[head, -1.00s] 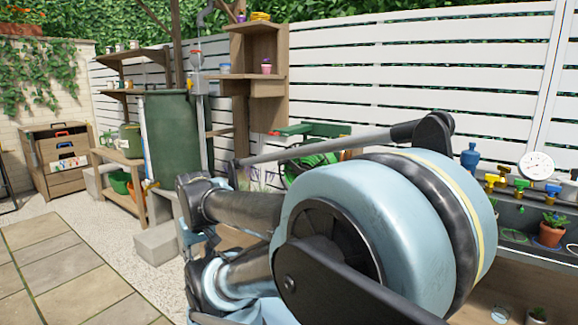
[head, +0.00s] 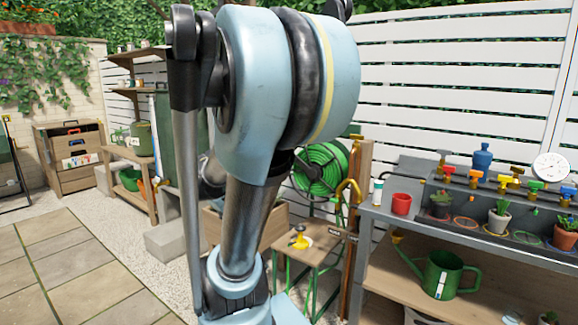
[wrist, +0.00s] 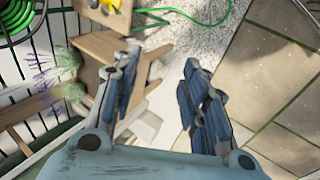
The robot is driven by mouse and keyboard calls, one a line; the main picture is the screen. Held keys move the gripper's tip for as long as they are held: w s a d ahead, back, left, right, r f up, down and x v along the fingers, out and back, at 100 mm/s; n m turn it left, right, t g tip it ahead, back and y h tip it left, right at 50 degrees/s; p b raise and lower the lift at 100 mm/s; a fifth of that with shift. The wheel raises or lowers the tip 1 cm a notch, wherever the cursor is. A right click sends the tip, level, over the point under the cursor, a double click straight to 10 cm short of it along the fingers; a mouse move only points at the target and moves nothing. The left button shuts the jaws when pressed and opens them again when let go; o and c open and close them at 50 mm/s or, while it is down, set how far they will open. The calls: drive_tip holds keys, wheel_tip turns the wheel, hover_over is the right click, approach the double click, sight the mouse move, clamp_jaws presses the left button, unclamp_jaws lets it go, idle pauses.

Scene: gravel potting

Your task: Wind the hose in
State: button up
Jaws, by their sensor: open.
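The green hose (head: 318,168) is coiled on a reel against the white fence in the head view, partly behind my arm and a wooden post. In the wrist view the coiled hose (wrist: 18,20) shows at the top left corner, cut by the frame edge. A loose length of green hose (wrist: 185,20) runs over the pale gravel at the top of that view. My gripper (wrist: 160,60) is open and empty, its blue fingers wide apart, well away from the reel. In the head view my gripper cannot be made out. A crank on the reel is not clear.
A small wooden stool (head: 312,254) with a yellow fitting (head: 300,238) stands before the reel. A grey potting bench (head: 400,212) with a red cup (head: 401,204) and a green watering can (head: 440,275) is on the right. Paving (head: 60,265) at the left is clear.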

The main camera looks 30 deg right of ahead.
drive_tip(key=w+d+r+n+t+h, duration=0.2)
drive_tip(key=w+d+n+h, duration=0.4)
drive_tip(key=w+d+n, duration=0.45)
drive_tip(key=w+d+r+n+t+h, duration=0.1)
drive_tip(key=w+d+r+n+h, duration=0.2)
drive_tip(key=w+d+n+h, duration=0.7)
drive_tip(key=w+d+m+y, duration=0.1)
drive_tip(key=w+d, duration=0.2)
drive_tip(key=d, duration=0.3)
drive_tip(key=w+d+m+y, duration=0.1)
drive_tip(key=w+d+y, duration=0.1)
drive_tip(key=d, duration=0.5)
drive_tip(key=w+d+m+y, duration=0.1)
drive_tip(key=w+d, duration=0.4)
drive_tip(key=d, duration=0.1)
drive_tip(key=shift+d+f, duration=0.25)
drive_tip(key=shift+d, duration=0.05)
